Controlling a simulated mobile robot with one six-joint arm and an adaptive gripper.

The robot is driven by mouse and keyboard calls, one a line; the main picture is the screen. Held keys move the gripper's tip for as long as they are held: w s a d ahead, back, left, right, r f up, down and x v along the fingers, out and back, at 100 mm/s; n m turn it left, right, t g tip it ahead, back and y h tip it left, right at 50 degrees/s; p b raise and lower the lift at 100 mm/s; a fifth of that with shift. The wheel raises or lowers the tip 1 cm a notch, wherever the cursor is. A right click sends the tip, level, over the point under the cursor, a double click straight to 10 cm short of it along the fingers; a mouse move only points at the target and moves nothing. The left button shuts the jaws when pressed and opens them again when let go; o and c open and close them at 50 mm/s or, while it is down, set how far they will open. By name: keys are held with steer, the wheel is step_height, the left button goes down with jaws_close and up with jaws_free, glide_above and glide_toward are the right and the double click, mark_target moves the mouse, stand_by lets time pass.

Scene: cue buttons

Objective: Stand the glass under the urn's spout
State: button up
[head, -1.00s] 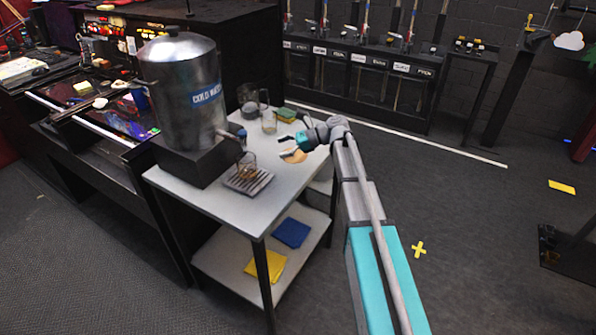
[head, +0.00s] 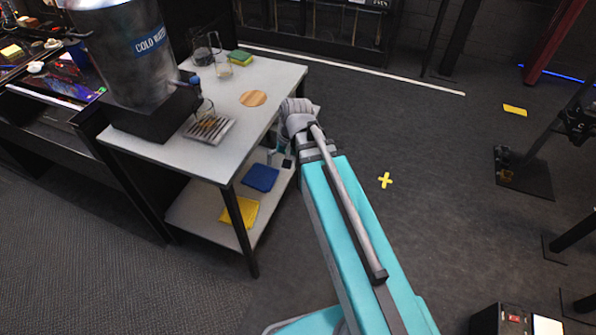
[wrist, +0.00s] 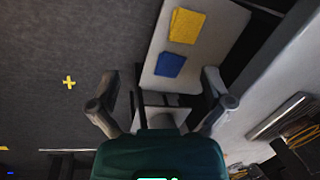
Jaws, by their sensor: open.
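The steel urn (head: 120,55), labelled "COLD WATER", stands on a black block on the table. Its spout with a blue handle (head: 192,80) points right. A clear glass (head: 206,108) appears upright at the back of the slatted drip tray (head: 208,129), below the spout; exact alignment is hard to tell. Another clear glass (head: 223,70) stands farther back. My gripper (head: 280,157) is off the table's right side, below top height, partly hidden by my arm. In the wrist view my gripper (wrist: 160,92) is open, with nothing between its fingers.
A glass jug (head: 203,54), a green-yellow sponge (head: 240,58) and a round wooden coaster (head: 253,98) are on the tabletop (head: 262,125). A blue cloth (head: 260,178) and a yellow cloth (head: 240,211) lie on the lower shelf. Floor to the right is clear around a yellow cross (head: 385,180).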

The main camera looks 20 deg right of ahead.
steer(key=s+d+n, duration=0.1)
steer(key=s+d+n+h, duration=0.2)
steer(key=s, duration=0.1)
steer(key=shift+d+f, duration=0.15)
steer(key=shift+f, duration=0.1)
